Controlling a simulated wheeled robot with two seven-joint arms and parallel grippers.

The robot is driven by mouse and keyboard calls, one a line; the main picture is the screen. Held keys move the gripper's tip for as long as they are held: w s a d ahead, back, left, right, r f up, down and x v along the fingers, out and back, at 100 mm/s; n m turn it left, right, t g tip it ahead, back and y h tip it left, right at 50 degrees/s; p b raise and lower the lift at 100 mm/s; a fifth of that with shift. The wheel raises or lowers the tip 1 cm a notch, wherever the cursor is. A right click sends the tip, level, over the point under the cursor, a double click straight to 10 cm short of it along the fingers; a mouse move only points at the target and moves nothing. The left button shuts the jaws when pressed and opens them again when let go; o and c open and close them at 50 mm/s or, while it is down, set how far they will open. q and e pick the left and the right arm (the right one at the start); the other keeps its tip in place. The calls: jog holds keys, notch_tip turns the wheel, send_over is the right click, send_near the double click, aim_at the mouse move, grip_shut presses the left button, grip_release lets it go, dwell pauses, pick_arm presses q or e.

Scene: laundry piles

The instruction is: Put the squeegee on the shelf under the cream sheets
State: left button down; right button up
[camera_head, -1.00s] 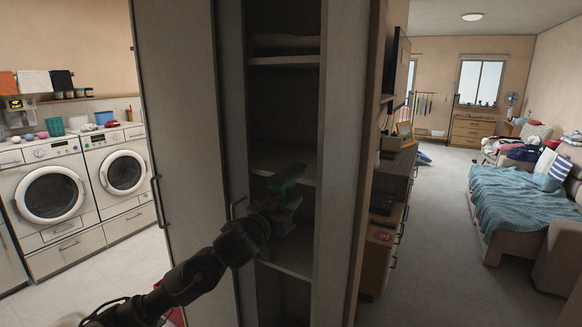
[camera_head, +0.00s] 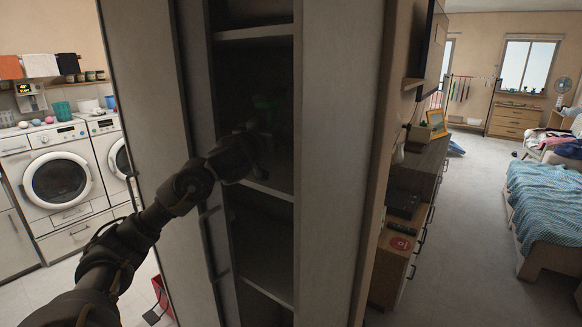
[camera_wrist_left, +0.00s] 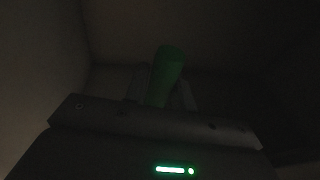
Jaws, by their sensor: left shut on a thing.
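The squeegee shows as a dim green piece (camera_head: 265,102) inside the dark cabinet in the head view. Its green handle (camera_wrist_left: 167,70) stands up between the fingers in the left wrist view. My left gripper (camera_head: 260,124) is shut on it, within the compartment between the upper shelf (camera_head: 253,33) and the middle shelf (camera_head: 268,188). The gripper also shows in the wrist view (camera_wrist_left: 161,92). The rest of the squeegee is lost in shadow. The cream sheets cannot be made out clearly at the top edge. My right gripper is not in view.
A tall door (camera_head: 140,130) stands at the left of the opening, close to my forearm. A side panel (camera_head: 335,150) bounds it on the right. A lower shelf (camera_head: 270,292) lies below. A drawer unit (camera_head: 405,210) stands to the right, with open floor beyond.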

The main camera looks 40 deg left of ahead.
aim_at(271, 174)
pick_arm(q)
jog(key=shift+a+r, duration=0.1)
jog(key=shift+r, duration=0.15)
jog(key=f, duration=0.1)
jog(key=s+f, duration=0.1)
jog(key=f+b, duration=0.1)
jog(key=shift+s, duration=0.25)
jog(key=f, duration=0.2)
jog(key=shift+w+a+f, duration=0.15)
jog(key=shift+w+f, duration=0.05)
jog(key=shift+f, duration=0.1)
jog(key=shift+w+f, duration=0.1)
jog(key=shift+f, duration=0.15)
jog(key=shift+f+b, duration=0.25)
jog(key=shift+b, duration=0.05)
notch_tip(271, 174, down, 2)
jog(key=shift+f, duration=0.65)
jog(key=shift+f+b, duration=0.1)
jog(key=shift+b, duration=0.2)
jog(key=c, duration=1.2)
grip_release()
jog(key=shift+o, duration=0.2)
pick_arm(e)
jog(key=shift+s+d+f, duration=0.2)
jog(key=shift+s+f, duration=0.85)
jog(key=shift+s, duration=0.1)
